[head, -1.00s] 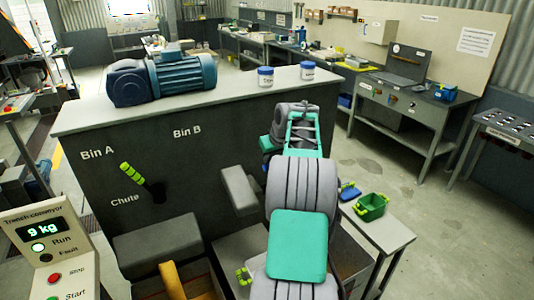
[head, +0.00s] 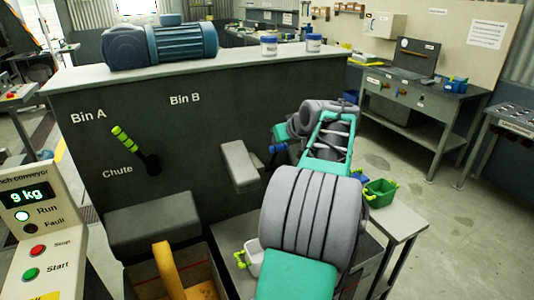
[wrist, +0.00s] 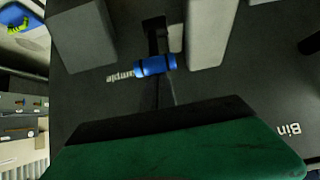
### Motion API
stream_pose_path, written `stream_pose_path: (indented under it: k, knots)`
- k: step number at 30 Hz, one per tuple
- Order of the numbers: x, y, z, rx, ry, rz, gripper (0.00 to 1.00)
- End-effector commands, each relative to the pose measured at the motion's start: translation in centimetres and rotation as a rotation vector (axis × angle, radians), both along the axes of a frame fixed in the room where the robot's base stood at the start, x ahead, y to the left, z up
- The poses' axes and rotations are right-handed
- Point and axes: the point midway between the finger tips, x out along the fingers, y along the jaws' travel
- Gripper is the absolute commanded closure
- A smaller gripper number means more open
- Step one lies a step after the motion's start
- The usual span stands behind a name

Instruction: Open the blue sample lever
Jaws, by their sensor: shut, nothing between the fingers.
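The sample lever shows in the wrist view as a blue handle (wrist: 155,66) on a dark stem, beside the partly covered word "Sample" on the dark panel. In the head view a small blue piece (head: 278,148), which looks like the same handle, shows at the panel's right end, beside my wrist. My gripper (wrist: 167,84) is shut and empty; its thin dark fingers reach toward the handle from its green body. Whether they touch it, I cannot tell. In the head view my arm hides the fingertips.
Grey blocks (head: 240,165) jut from the panel near the lever. A chute lever with a yellow-green grip (head: 126,139) is further left. A white container (head: 252,257) and a green bin (head: 379,191) stand low by my arm. Open floor lies to the right.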

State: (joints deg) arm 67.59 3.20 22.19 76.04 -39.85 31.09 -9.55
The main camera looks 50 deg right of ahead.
Motion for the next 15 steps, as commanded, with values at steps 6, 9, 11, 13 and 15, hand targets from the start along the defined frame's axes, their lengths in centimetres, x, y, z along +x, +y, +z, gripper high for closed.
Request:
stream_pose_path:
  k: [6,9,11,13,15]
  knots:
    - [-2.7,0.9,-3.4,-0.074,-0.184,-0.007,1.0]
    - [-3.6,1.3,-3.7,-0.106,-0.262,-0.005,1.0]
    - [-4.0,1.5,-3.8,-0.12,-0.298,-0.003,1.0]
    - [-4.4,1.8,-4.0,-0.12,-0.291,-0.001,1.0]
    - [-4.8,2.0,-4.3,-0.118,-0.291,-0.001,1.0]
